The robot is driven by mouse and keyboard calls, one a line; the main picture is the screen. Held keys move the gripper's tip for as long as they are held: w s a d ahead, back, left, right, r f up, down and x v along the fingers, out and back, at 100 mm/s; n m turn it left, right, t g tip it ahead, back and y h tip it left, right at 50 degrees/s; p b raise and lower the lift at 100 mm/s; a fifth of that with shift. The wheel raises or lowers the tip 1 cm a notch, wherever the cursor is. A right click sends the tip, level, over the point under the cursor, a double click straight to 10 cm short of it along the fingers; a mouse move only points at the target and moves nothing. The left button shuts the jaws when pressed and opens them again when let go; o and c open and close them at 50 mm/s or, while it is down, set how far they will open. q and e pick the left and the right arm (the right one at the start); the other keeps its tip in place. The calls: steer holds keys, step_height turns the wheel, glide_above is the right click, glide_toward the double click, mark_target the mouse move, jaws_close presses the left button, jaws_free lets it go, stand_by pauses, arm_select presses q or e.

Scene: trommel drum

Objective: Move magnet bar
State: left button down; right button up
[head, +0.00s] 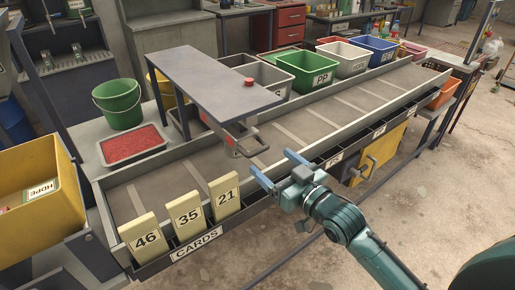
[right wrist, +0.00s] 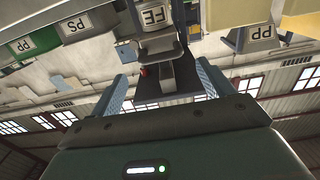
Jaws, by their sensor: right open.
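The magnet bar appears to be the grey flat-topped unit (head: 215,82) spanning the conveyor, with a red knob (head: 249,82) on top. A grey looped handle (head: 250,143) hangs at its near end. My right gripper (head: 269,159) is open and empty, just right of and below this handle in the head view, apart from it. In the right wrist view, the two blue fingers (right wrist: 165,80) are spread, with a dark grey part and a small red spot showing between and beyond them; I cannot tell exactly which part this is. My left gripper is out of view.
Yellow cards 46, 35 and 21 (head: 188,215) stand in the CARDS tray at the near end. Several labelled bins, including a green PP bin (head: 305,72), line the far side. A red-filled tray (head: 132,144) and green bucket (head: 119,104) stand left. The belt right of the unit is clear.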

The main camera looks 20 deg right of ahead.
mark_target(260, 152)
steer(key=x, duration=0.6)
steer(key=shift+w+a, duration=0.1)
steer(key=shift+w, duration=0.25)
